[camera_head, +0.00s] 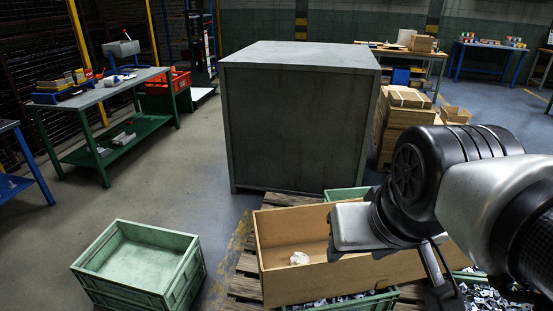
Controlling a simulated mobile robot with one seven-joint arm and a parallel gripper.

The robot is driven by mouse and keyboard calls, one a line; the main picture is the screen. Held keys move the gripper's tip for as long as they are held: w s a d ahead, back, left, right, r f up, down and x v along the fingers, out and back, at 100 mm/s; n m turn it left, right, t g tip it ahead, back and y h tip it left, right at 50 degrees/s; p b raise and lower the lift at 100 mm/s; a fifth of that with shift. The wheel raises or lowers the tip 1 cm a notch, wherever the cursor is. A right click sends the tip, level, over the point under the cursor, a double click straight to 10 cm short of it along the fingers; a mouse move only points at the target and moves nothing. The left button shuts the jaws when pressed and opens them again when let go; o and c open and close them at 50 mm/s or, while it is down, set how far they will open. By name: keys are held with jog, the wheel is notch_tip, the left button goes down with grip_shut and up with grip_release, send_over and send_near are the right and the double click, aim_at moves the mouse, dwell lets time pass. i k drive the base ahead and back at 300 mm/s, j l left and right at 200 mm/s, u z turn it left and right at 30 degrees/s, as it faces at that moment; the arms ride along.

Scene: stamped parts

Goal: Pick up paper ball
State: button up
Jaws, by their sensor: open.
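A small crumpled white paper ball (299,258) lies inside a long open cardboard box (345,279), near its left end. My gripper (446,284) hangs at the right part of the box, with its dark fingers pointing down. It is open and well to the right of the paper ball, not touching it. The paper ball is in plain view. My arm hides the right end of the box.
The box stands over green crates (385,298) of small metal parts on a wooden pallet (247,262). An empty green crate (140,262) stands on the floor at left. A large grey cabinet (297,120) rises behind the box. Floor between the crate and the left workbench (110,92) is clear.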

aim_at(298, 258)
jog(key=i+j+z, duration=0.5)
jog(key=i+j, duration=0.15)
jog(key=j, duration=0.3)
